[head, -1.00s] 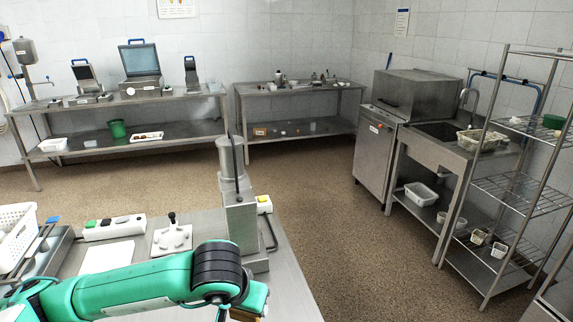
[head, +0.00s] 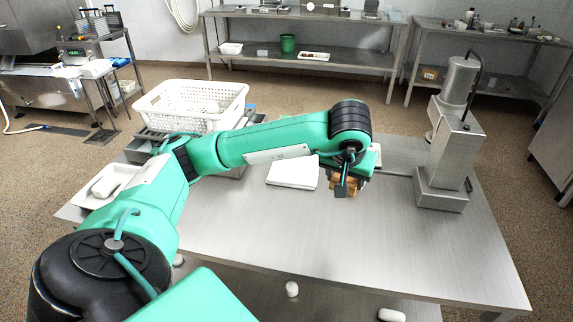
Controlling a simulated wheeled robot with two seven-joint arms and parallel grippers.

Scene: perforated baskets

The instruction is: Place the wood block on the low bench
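My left arm reaches in from the left over a low steel table (head: 330,235). Its gripper (head: 346,188) points down above the table's middle. A brown wood block (head: 345,183) shows between its fingers, and the gripper appears shut on it. The wrist and fingers hide part of the block. I cannot tell whether the block touches the tabletop. My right gripper is not in view.
A white perforated basket (head: 190,105), a white tray (head: 103,186) and a white sheet (head: 293,173) lie at the table's left and back. A steel machine (head: 450,140) stands at the right. The front right tabletop is clear.

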